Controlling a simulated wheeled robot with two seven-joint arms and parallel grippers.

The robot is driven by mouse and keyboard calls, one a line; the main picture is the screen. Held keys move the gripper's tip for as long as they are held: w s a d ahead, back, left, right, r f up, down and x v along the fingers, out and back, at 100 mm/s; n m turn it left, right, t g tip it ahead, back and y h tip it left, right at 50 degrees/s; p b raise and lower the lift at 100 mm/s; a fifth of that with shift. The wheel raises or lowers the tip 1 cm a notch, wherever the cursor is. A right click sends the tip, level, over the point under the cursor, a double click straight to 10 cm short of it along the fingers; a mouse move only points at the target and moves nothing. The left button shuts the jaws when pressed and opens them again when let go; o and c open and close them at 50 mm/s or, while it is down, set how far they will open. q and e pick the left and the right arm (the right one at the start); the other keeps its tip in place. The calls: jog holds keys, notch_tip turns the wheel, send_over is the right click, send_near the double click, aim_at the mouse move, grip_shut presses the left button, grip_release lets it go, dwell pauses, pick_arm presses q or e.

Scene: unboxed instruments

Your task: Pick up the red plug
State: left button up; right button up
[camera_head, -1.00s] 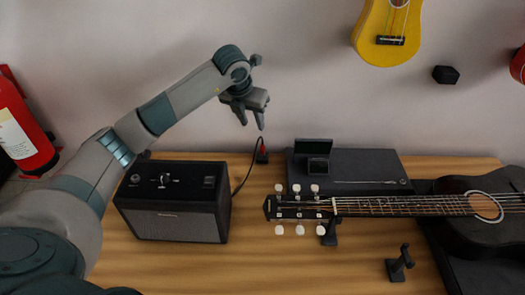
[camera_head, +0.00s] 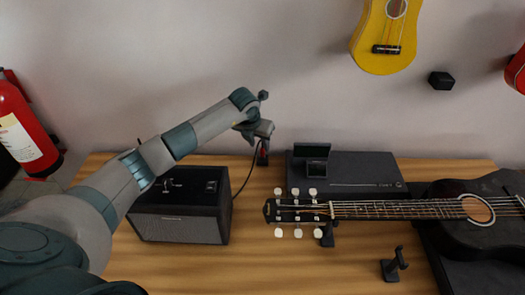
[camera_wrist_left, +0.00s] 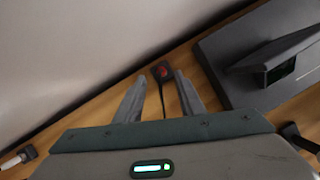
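The red plug (camera_head: 263,151) is at the back of the wooden table, near the wall, with a black cable running from it toward the amplifier. In the left wrist view the red plug (camera_wrist_left: 162,70) shows on a small black block, a little beyond and between the fingertips. My left gripper (camera_head: 257,144) is just above the plug and partly covers it in the head view. In the left wrist view the left gripper (camera_wrist_left: 160,78) has its fingers spread, with nothing held between them. My right gripper is not in view.
A black amplifier (camera_head: 180,228) stands left of the plug. A flat black case (camera_head: 365,167) with a small raised screen (camera_head: 311,150) lies right of it. A black guitar (camera_head: 400,207) lies in front of the case. The wall is close behind.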

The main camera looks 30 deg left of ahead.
aim_at(262, 148)
pick_arm(q)
jog(key=shift+w+f, duration=0.1)
jog(key=shift+f, duration=0.1)
dwell(0.3)
jog(key=shift+w+d+f+p, duration=0.1)
jog(key=shift+w+f+p, duration=0.25)
jog(key=shift+f+p, duration=0.15)
jog(key=p+x, duration=0.1)
jog(key=x, duration=0.1)
jog(key=shift+w+f, duration=0.2)
jog(key=shift+w, duration=0.1)
jog(key=shift+w+f, duration=0.2)
jog(key=shift+f, duration=0.45)
grip_shut()
